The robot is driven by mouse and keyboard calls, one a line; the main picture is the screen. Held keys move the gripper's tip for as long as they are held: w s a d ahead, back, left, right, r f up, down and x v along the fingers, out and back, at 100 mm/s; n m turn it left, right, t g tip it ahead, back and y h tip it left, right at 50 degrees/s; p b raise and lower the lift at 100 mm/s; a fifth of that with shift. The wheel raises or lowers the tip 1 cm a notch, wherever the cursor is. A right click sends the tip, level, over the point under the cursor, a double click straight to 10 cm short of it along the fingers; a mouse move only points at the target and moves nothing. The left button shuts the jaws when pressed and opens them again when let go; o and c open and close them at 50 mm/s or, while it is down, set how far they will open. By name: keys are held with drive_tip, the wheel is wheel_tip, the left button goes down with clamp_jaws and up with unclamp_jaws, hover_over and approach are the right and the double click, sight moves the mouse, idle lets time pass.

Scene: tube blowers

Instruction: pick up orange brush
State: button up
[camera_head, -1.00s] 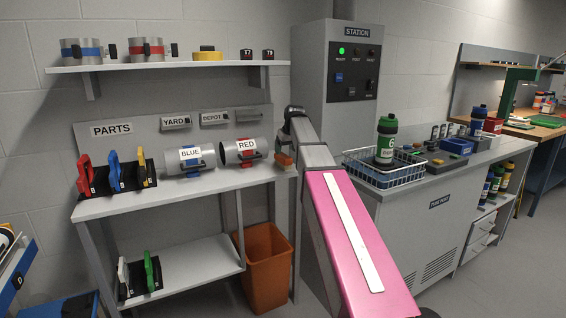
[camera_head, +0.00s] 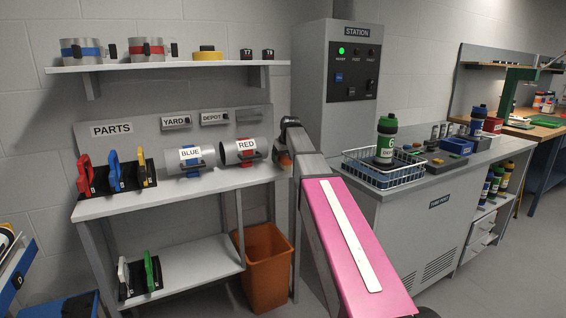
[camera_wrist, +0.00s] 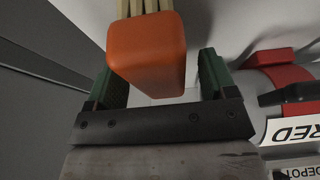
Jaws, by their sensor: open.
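The orange brush (camera_wrist: 147,52) has a rounded orange block and pale bristles. In the wrist view it lies between the two green fingers of my gripper (camera_wrist: 158,82), with a gap visible at the right finger; I cannot tell whether the left finger touches it. In the head view only a small orange part of the brush (camera_head: 285,160) shows at the right end of the parts bench, mostly behind my arm. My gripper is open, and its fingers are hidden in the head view.
The RED cylinder (camera_head: 243,151) lies on the parts bench (camera_head: 205,183) just left of the brush, with the BLUE cylinder (camera_head: 190,160) beyond it. The grey station cabinet (camera_head: 348,70) stands close on the right. An orange bin (camera_head: 267,270) is below.

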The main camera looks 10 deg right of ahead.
drive_tip(key=shift+f, duration=0.2)
drive_tip(key=shift+c, duration=0.3)
drive_tip(key=c, duration=1)
drive_tip(key=shift+r, duration=0.15)
drive_tip(key=shift+c, duration=0.2)
wheel_tip(320, 180, up, 10)
drive_tip(key=shift+r, duration=0.15)
